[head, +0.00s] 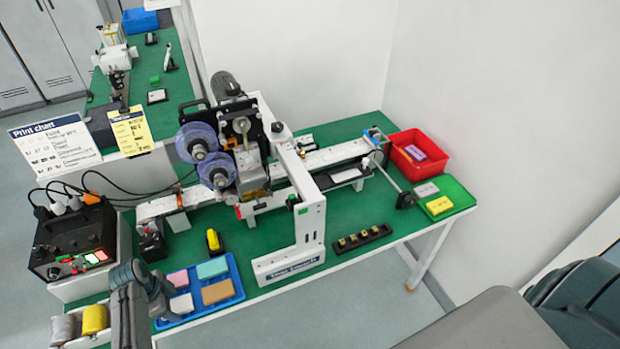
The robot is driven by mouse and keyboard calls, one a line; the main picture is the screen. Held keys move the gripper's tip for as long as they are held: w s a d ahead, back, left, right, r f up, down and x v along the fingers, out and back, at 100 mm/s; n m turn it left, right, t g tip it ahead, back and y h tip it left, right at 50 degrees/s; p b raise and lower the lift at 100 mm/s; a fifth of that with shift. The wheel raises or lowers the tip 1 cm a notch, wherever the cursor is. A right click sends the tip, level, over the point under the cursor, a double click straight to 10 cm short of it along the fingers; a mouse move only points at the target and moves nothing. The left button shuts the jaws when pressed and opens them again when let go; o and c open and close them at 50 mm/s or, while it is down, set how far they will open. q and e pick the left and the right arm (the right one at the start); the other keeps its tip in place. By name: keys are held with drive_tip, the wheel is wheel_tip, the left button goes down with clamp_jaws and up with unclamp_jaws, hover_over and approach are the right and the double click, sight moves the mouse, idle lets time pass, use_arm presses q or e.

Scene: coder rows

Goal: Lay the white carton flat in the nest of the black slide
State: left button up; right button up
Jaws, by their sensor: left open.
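The white carton (181,304) lies flat in the blue tray (236,299) at the front left of the green bench. Pink, teal and brown cartons lie around it in the same tray. My left gripper (163,296) is open at the tray's left edge, close to the white carton's left side. I cannot tell whether it touches it. My right gripper is not in view.
A white upright frame (308,225) stands right of the tray. A black rack (362,238) with several brass pieces lies at the front. A red bin (415,150) and green tray (462,197) are at the right end. A control box (75,240) with cables stands left.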

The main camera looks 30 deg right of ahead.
use_arm(q)
drive_tip(key=c, duration=0.7)
drive_tip(key=shift+o, duration=0.2)
drive_tip(key=shift+r+p, duration=0.6)
drive_tip(key=shift+r, duration=1.85)
